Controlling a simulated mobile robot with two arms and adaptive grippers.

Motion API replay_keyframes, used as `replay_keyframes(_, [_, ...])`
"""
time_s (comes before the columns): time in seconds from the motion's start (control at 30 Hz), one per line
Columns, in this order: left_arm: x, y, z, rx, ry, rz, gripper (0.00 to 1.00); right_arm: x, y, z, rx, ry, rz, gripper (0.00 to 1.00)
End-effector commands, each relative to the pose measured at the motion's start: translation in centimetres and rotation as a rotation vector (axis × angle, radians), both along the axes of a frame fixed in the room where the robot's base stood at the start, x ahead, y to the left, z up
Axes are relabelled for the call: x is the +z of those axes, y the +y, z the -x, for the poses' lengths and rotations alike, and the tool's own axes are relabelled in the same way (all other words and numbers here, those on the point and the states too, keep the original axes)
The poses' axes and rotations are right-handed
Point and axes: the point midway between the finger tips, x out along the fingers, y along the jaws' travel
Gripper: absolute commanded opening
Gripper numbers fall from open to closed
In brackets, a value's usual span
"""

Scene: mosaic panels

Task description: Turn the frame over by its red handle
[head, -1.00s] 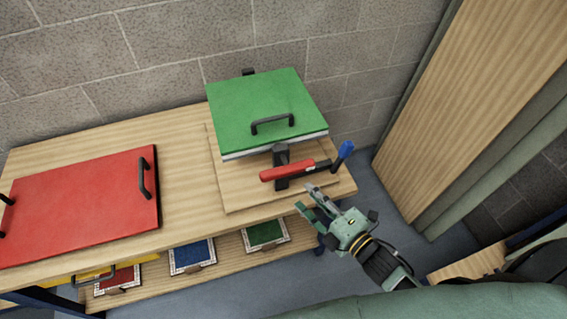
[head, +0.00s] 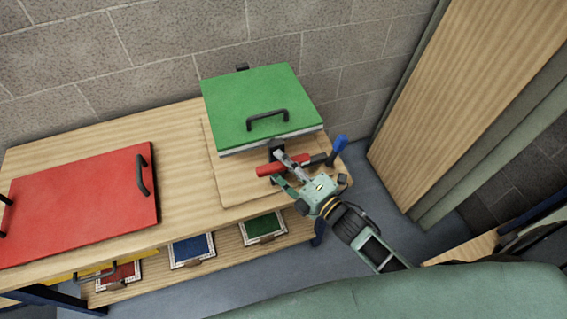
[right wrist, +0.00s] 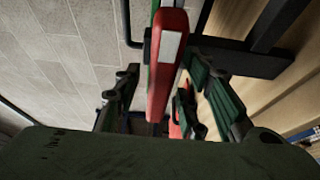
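The green-topped frame (head: 255,95) with a pale edge lies flat on a wooden board (head: 232,192) on the bench. A black handle (head: 268,120) is on its top. The red handle (head: 270,169) sits on a dark bracket at its front edge, and a blue-ended lever (head: 338,146) stands to its right. My right gripper (head: 280,168) is at the red handle. In the right wrist view the red handle (right wrist: 165,70) lies between its two spread fingers (right wrist: 165,95); whether they touch it I cannot tell. My left gripper is not in view.
A red panel (head: 80,205) with black handles lies on the bench's left. Below, a shelf holds small red, blue (head: 192,248) and green (head: 263,226) framed panels. A block wall stands behind, and a wooden panel (head: 465,90) stands at the right. The bench between is bare.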

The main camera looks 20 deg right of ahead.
Motion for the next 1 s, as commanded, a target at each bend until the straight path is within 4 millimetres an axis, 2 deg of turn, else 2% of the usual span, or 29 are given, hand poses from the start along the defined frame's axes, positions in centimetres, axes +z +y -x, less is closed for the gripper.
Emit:
replay_keyframes(0.1, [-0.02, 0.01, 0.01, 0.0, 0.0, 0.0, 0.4, -0.03, 0.0, 0.02, 0.0, 0.0, 0.0, 0.37])
replay_keyframes(0.53, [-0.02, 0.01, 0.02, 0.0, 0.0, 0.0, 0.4, -0.04, -0.01, 0.05, 0.0, 0.0, -0.001, 0.0])
replay_keyframes(1.0, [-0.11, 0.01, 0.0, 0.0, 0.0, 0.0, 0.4, -0.1, -0.05, 0.0, 0.0, 0.002, -0.004, 0.0])
